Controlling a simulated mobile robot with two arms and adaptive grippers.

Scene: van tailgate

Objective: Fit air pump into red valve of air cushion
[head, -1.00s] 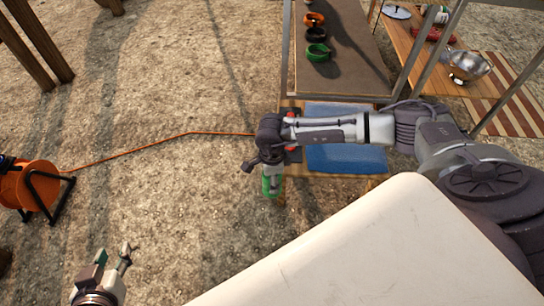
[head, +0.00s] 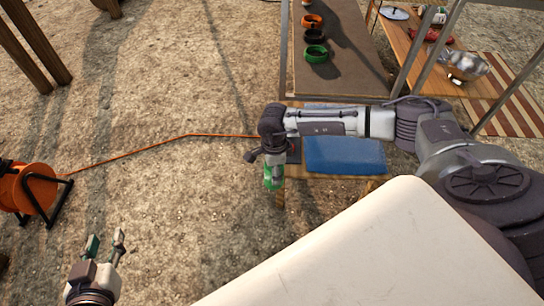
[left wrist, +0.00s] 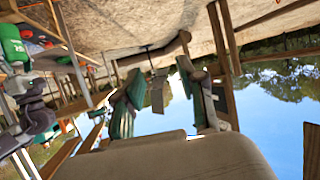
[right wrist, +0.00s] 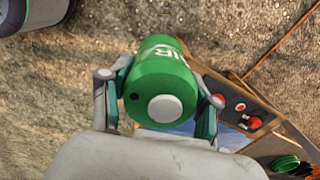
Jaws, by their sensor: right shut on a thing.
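My right gripper (right wrist: 157,105) is shut on the green air pump (right wrist: 160,75), a cylinder with a pale round end and white lettering. In the head view the pump (head: 273,180) hangs at the left end of my right arm, beside the low wooden stand. The blue air cushion (head: 345,157) lies on that stand, right of the pump and apart from it. The right wrist view shows a red knob (right wrist: 255,122) and another red part (right wrist: 217,100) on a grey panel beyond the pump; which is the red valve I cannot tell. My left gripper (head: 106,243) is open and empty over the ground.
An orange cable reel (head: 32,188) stands at the left, its cable running across the ground to the stand. A grey-topped table (head: 345,75) with several coloured rings stands behind.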

